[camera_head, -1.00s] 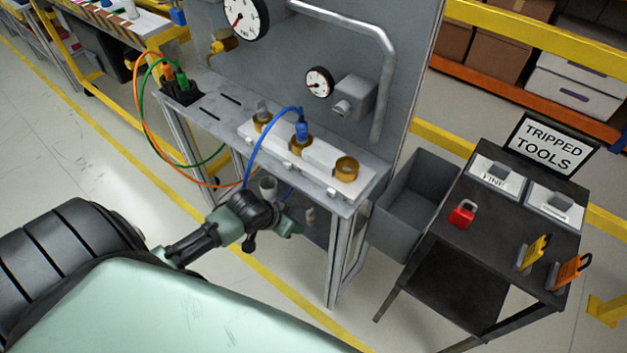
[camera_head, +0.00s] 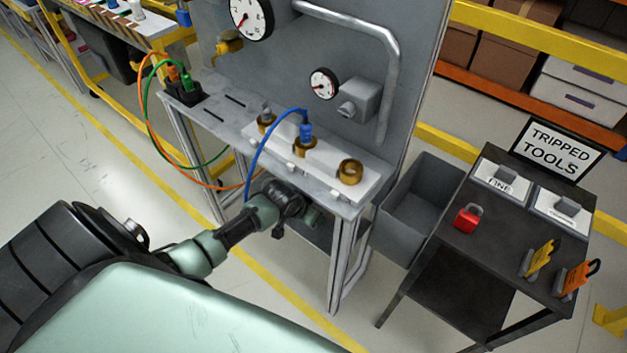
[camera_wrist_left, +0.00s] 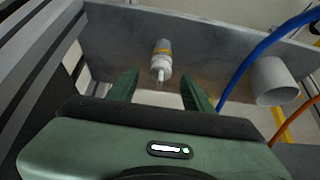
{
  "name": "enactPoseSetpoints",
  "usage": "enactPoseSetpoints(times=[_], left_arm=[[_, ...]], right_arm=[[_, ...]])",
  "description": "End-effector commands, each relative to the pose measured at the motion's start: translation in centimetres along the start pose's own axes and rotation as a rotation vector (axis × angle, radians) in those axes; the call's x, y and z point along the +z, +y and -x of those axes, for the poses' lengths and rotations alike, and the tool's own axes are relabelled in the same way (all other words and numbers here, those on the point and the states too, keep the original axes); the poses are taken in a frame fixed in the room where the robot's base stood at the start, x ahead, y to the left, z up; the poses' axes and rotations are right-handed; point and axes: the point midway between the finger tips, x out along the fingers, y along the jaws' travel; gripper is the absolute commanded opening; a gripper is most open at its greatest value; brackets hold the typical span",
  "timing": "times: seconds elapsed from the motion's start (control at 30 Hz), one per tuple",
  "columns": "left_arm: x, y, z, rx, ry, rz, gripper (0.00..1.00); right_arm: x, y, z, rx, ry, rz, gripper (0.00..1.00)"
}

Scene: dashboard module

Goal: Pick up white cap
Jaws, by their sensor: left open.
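In the left wrist view a small white capped piece (camera_wrist_left: 161,60) with an orange band lies just ahead of my left gripper (camera_wrist_left: 160,77), roughly centred between the fingertips. I take it for the white cap but cannot be sure. The two green fingers are apart, and I see no contact with it. In the head view my left gripper (camera_head: 308,214) is low at the front of the bench, partly hidden by its own wrist. The white piece cannot be made out there. My right gripper is not in view.
A pale hollow cylinder (camera_wrist_left: 275,82) and a blue hose (camera_wrist_left: 255,55) are right of the fingers. The bench (camera_head: 340,207) carries brass fittings (camera_head: 350,171). A grey bin (camera_head: 415,210) and a dark cart (camera_head: 500,232) with a red padlock (camera_head: 467,218) stand to the right.

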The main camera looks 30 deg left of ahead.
Motion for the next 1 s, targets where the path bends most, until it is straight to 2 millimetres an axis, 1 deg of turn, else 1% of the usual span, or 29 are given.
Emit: enactPoseSetpoints(times=[0.07, 0.17, 0.2, 0.23, 0.27, 0.57, 0.67, 0.77, 0.83, 0.93, 1.0], left_arm=[[0.0, 0.0, 0.0, 0.0, 0.0, 0.0, 0.51], [0.0, 0.0, 0.0, 0.0, 0.0, 0.0, 0.26], [0.0, 0.0, 0.0, 0.0, 0.0, 0.0, 0.15], [0.0, 0.0, 0.0, 0.0, 0.0, 0.0, 0.06], [0.0, 0.0, 0.0, 0.0, 0.0, 0.0, 0.0], [0.0, 0.0, 0.1, 0.0, 0.0, 0.0, 0.0], [0.1, 0.0, 0.5, 0.0, 0.0, 0.001, 0.0], [0.3, 0.0, 1.4, 0.0, 0.0, 0.0, 0.0], [0.6, -0.1, 2.5, 0.0, -0.001, -0.002, 0.0], [2.0, 0.0, 4.3, 0.001, -0.002, -0.002, 0.0], [2.9, -0.1, 5.8, 0.0, -0.002, -0.002, 0.0]], right_arm=[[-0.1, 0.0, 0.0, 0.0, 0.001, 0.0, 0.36], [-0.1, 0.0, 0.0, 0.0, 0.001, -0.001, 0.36], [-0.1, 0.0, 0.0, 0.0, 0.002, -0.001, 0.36], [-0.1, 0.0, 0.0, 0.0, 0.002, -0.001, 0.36], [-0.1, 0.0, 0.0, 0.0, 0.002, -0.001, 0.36], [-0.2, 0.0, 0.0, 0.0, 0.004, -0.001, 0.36], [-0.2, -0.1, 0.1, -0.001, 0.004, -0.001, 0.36], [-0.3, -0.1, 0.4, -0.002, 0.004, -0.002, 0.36], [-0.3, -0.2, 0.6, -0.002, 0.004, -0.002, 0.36], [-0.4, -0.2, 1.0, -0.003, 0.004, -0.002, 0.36], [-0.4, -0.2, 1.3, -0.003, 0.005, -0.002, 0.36]])
